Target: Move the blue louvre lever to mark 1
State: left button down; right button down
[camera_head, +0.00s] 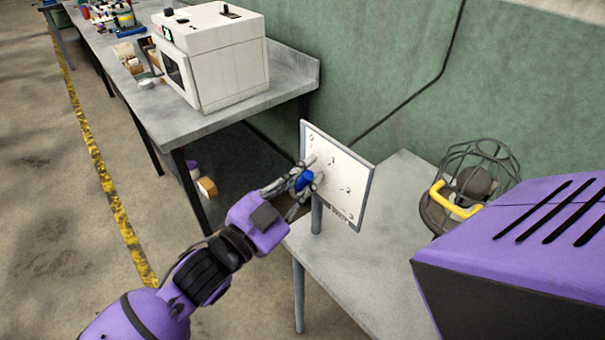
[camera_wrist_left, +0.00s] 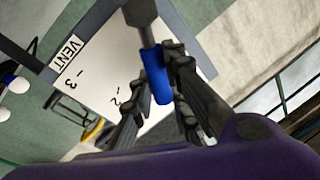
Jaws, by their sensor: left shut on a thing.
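The blue louvre lever (camera_head: 303,180) stands out in front of a white dial plate (camera_head: 349,183) with marks 0, 1, 2 and 3. My left gripper (camera_head: 299,184) is shut on the lever's blue grip, near the plate's left side. In the left wrist view the blue grip (camera_wrist_left: 157,75) lies between the dark fingers (camera_wrist_left: 162,85), on a grey shaft. The plate (camera_wrist_left: 105,70) there shows "VENT" and the marks 2 and 3. Fingers and grip hide part of the plate, so the exact mark the lever points at is unclear. My right gripper is not in view.
The plate stands on a post by a grey table (camera_head: 355,265). A wire cage with a yellow handle (camera_head: 455,200) is on that table at right. A white oven-like machine (camera_head: 215,60) sits on the bench (camera_head: 180,125) behind. Open floor lies at left.

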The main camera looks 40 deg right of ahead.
pick_arm(q)
jog(key=shift+s+f, duration=0.2)
jog(key=shift+f, duration=0.05)
jog(key=c, duration=1.7)
grip_release()
jog(key=shift+r, duration=0.1)
jog(key=shift+o, duration=0.2)
jog(key=shift+a, duration=0.25)
jog(key=v, duration=1.1)
jog(key=shift+s+a, duration=0.15)
jog(key=shift+a, duration=0.15)
